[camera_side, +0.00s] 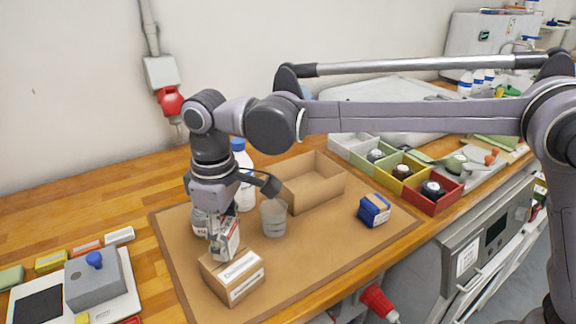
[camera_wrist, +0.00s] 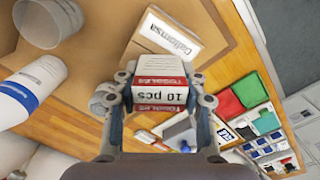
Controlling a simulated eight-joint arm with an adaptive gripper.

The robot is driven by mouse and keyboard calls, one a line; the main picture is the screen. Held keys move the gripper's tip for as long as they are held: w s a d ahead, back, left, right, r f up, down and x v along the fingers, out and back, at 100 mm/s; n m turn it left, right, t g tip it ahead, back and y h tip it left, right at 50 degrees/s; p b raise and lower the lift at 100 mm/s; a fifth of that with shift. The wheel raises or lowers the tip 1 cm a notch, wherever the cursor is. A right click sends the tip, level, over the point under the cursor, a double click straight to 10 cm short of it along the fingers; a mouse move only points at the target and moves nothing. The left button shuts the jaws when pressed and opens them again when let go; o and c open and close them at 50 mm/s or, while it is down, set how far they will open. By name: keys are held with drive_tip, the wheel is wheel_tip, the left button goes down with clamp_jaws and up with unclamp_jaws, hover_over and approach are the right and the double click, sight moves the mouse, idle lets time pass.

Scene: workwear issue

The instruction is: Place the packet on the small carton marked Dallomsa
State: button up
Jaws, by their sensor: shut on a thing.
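The packet (camera_side: 229,236) is a small white and red box; in the wrist view it (camera_wrist: 160,70) reads "10 pcs" on its red and white side. My gripper (camera_side: 222,246) is shut on it, with a finger on either side in the wrist view (camera_wrist: 164,98). The small carton (camera_side: 228,278) is brown cardboard with white labels and sits on the brown mat. Its label reads "Dallomsa" in the wrist view (camera_wrist: 172,36). The packet is upright at the carton's top, over its back part. I cannot tell whether they touch.
A clear beaker (camera_side: 273,218) stands close behind the carton, to the right. A blue-capped bottle (camera_side: 243,178) and an open cardboard tray (camera_side: 313,187) are further back. A blue box (camera_side: 374,210) lies right on the mat (camera_side: 330,245). A grey block (camera_side: 92,282) stands at the left.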

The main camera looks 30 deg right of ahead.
drive_tip(key=shift+f, duration=1.15)
drive_tip(key=shift+f, duration=0.15)
drive_tip(key=o, duration=1.1)
